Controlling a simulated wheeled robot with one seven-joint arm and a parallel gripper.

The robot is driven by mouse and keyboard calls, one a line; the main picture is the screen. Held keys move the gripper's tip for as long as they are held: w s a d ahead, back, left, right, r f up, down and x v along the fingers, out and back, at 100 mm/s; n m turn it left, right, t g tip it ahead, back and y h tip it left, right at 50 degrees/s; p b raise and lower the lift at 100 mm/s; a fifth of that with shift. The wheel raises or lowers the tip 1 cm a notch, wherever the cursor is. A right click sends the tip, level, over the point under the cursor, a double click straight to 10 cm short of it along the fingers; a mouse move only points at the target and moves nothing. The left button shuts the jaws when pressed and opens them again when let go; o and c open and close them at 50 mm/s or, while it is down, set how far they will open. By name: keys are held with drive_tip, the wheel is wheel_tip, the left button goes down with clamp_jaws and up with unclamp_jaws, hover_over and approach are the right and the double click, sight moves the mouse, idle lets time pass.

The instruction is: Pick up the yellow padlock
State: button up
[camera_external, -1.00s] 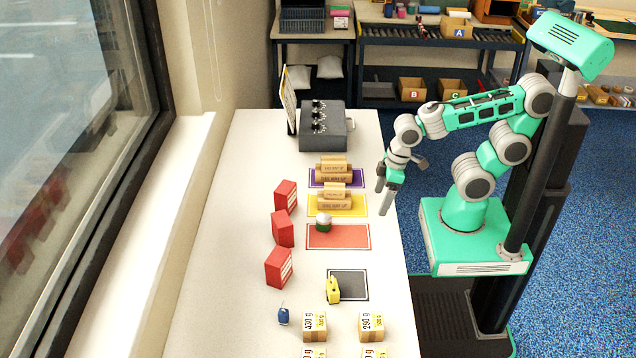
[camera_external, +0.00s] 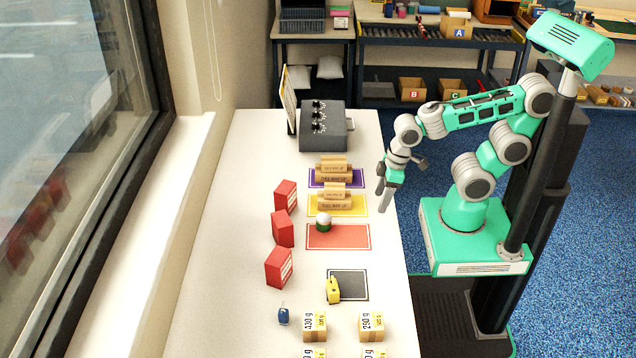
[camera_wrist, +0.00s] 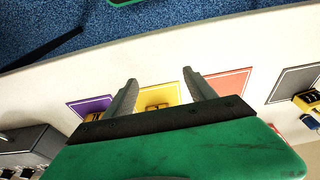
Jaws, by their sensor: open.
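The yellow padlock (camera_external: 333,290) lies at the left edge of the black mat (camera_external: 352,284) on the white table. In the wrist view the yellow padlock (camera_wrist: 306,100) shows at the far right edge, partly cut off. My gripper (camera_external: 383,199) hangs near the table's right edge, well away from the padlock and farther back along the table. In the wrist view my gripper (camera_wrist: 160,77) has its two fingers apart with nothing held between them.
A blue padlock (camera_external: 283,315) and cardboard boxes with weight labels (camera_external: 315,327) stand near the yellow padlock. Three red boxes (camera_external: 279,267) line the left. A grey control box (camera_external: 330,133) stands at the back.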

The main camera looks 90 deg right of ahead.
sight(334, 287)
drive_tip(key=shift+c, duration=0.9)
drive_tip(key=shift+w, duration=0.1)
drive_tip(key=w+a+r+n+y+p, duration=0.1)
drive_tip(key=w+a+n, duration=0.2)
drive_tip(key=w+a, duration=0.1)
drive_tip(key=w+a+r+n+y+p, duration=0.1)
drive_tip(key=w+a+n+y, duration=0.1)
drive_tip(key=w+a+n, duration=0.1)
drive_tip(key=w+a+r+n+y+p, duration=0.1)
drive_tip(key=w+a+r+n+y, duration=0.1)
drive_tip(key=w+a, duration=0.4)
drive_tip(key=shift+w+a+n, duration=0.1)
drive_tip(key=shift+a+n, duration=0.4)
drive_tip(key=shift+a, duration=0.35)
drive_tip(key=w+a+r+n+g+y+p, duration=0.25)
drive_tip(key=a+n+g+y, duration=0.25)
drive_tip(key=a+n+y, duration=0.55)
drive_tip(key=a+f, duration=0.1)
drive_tip(key=f, duration=0.1)
drive_tip(key=a+f+h, duration=0.1)
drive_tip(key=a+f+h+p, duration=0.1)
drive_tip(key=f, duration=0.1)
drive_tip(key=shift+w+a+f+n, duration=0.2)
drive_tip(key=shift+a+f+n, duration=0.1)
drive_tip(key=shift+a, duration=0.1)
drive_tip(key=x, duration=0.2)
drive_tip(key=f+p+x, duration=0.1)
drive_tip(key=x, duration=0.2)
clamp_jaws()
